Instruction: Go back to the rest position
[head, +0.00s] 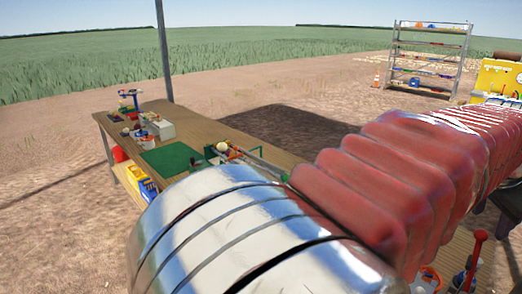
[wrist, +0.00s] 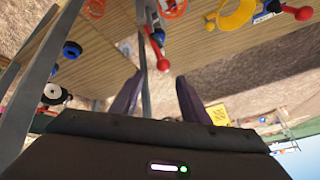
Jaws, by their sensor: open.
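My gripper (wrist: 158,84) shows in the wrist view as two dark fingers standing apart, with nothing between them. Past the fingertips are a wooden tabletop and a lever with a red ball end (wrist: 162,65). The wrist view is strongly tilted, with sky at its lower right. I cannot tell the gripper's exact distance from the lever. In the head view my silver and red arm fills the lower middle and right, and the gripper itself does not show there.
A wooden workbench (head: 185,122) at left bears a green mat (head: 172,159) and small parts. A metal shelf (head: 430,62) and an orange cone (head: 376,81) stand far right. A yellow ring (wrist: 236,16) lies on the tabletop in the wrist view. Bare ground lies beyond the bench.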

